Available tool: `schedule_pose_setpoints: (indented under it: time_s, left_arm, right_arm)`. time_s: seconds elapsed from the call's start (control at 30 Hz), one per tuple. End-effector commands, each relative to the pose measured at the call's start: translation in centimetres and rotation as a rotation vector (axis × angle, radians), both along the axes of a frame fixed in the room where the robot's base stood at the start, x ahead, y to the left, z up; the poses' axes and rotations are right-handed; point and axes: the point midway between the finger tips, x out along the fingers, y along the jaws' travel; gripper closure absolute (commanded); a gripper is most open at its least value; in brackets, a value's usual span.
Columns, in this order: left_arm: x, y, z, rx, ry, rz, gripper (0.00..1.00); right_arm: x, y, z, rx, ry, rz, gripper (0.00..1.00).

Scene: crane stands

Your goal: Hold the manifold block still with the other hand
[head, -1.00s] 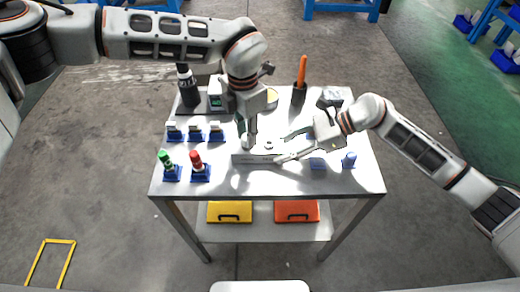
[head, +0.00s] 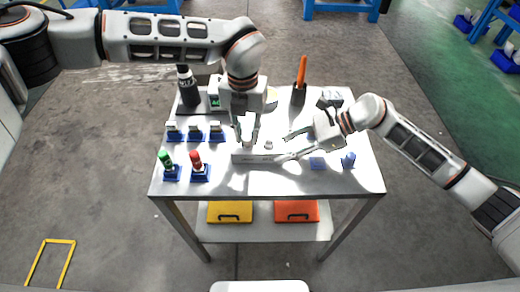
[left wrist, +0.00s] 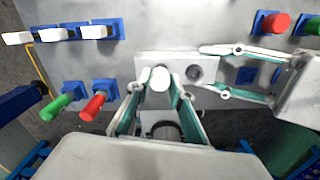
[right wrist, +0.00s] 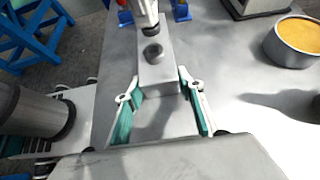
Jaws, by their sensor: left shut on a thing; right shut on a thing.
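The pale grey manifold block (head: 268,157) lies on the metal table near its middle. It also shows in the left wrist view (left wrist: 180,61) and the right wrist view (right wrist: 157,76). My right gripper (head: 287,148) comes from the right and is shut on the block's right end, one finger on each side (right wrist: 159,80). My left gripper (head: 247,139) points down above the block's left part and is shut on a white-topped round fitting (left wrist: 160,78). A second round grey port or knob (right wrist: 153,53) stands on the block between the two grippers.
Green (head: 167,160) and red (head: 196,160) plugs on blue stands are at the front left. White-topped blue stands (head: 194,132) form a row behind them. Blue holders (head: 348,160) stand at the right. A black bottle (head: 188,88) and orange-handled tool (head: 300,75) are behind. The front strip is clear.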

Motion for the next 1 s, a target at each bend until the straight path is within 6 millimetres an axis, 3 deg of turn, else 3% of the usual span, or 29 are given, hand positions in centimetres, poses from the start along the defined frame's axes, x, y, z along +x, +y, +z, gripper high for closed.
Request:
schedule_pose_setpoints:
  time_s: [0.47, 0.8, 1.0]
  left_arm:
    - [0.07, -0.05, 0.18, -0.002, -0.002, 0.100, 1.00]
    - [0.08, -0.06, 0.25, -0.003, -0.001, 0.466, 1.00]
    - [0.11, -0.06, 0.26, -0.003, -0.003, 0.537, 1.00]
  right_arm:
    - [-0.01, -0.09, -0.16, -0.003, 0.001, -0.001, 0.91]
    - [-0.01, -0.09, -0.16, -0.003, 0.000, -0.001, 0.91]
    - [0.00, -0.09, -0.16, -0.003, 0.000, -0.001, 0.91]
